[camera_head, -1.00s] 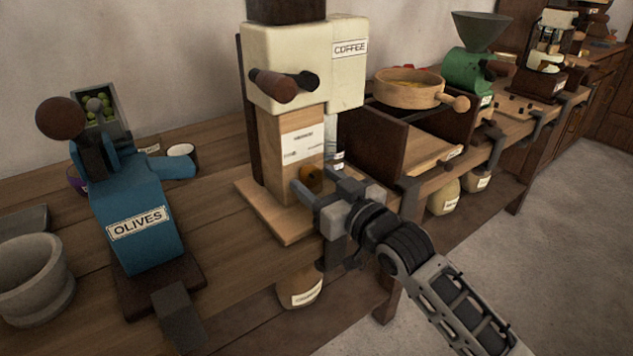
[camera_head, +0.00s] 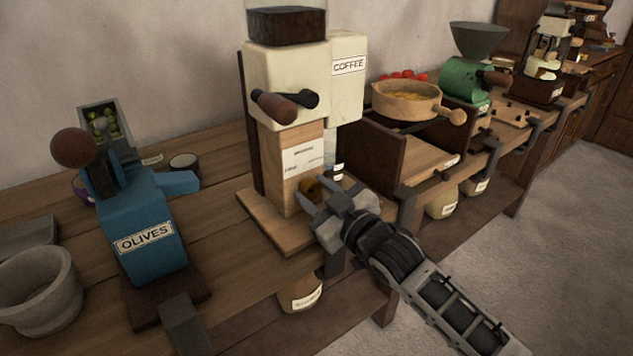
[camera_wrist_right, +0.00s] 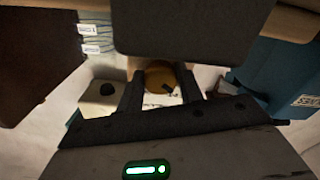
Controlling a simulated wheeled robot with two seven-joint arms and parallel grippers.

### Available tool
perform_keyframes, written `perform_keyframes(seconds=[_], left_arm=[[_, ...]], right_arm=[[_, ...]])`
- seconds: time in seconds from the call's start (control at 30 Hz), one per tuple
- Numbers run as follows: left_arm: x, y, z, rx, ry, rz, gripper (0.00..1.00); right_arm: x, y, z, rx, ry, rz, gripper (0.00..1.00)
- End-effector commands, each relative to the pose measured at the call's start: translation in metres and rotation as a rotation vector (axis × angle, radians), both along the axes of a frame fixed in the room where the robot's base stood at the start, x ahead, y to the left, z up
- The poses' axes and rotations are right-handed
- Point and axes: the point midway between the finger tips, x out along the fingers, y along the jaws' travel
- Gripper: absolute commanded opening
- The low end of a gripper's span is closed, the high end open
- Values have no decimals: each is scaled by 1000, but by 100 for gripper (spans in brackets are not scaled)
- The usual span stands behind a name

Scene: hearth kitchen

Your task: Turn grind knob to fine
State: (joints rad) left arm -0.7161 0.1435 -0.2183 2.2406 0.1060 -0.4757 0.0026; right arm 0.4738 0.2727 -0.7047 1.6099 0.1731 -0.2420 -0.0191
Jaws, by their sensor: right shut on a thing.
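The coffee grinder (camera_head: 287,75) is a cream and wood machine with a COFFEE label, standing on the bench. Its grind knob (camera_head: 309,187) is a small round orange-brown knob low on the wooden front, partly covered by my gripper. My right gripper (camera_head: 317,195) reaches it from the front right and is shut on it. In the right wrist view the knob (camera_wrist_right: 160,76) sits between the two dark fingers, with a dark mark at its lower right. The knob's scale cannot be read. My left gripper is not in view.
The crank handle (camera_head: 275,106) sticks out above my gripper. A blue OLIVES machine (camera_head: 150,220) stands to the left, with a stone mortar (camera_head: 40,290) beyond it. A wooden stand with a round pan (camera_head: 408,98) is close on the right. Jars hang below the bench edge.

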Motion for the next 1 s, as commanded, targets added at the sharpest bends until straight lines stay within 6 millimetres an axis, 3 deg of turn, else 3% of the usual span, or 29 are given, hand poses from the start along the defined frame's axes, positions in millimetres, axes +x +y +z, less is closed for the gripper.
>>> perform_keyframes(seconds=[0.37,0.4,0.47,0.8,1.0], left_arm=[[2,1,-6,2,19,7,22],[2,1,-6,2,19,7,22],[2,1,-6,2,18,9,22],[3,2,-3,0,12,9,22],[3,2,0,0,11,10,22]], right_arm=[[0,0,0,-77,-57,-1,13],[0,0,0,-76,-57,-1,44],[0,0,0,-75,-56,-1,57],[-2,-2,-1,-74,-54,0,57],[-26,-20,-1,-75,-53,0,57]])
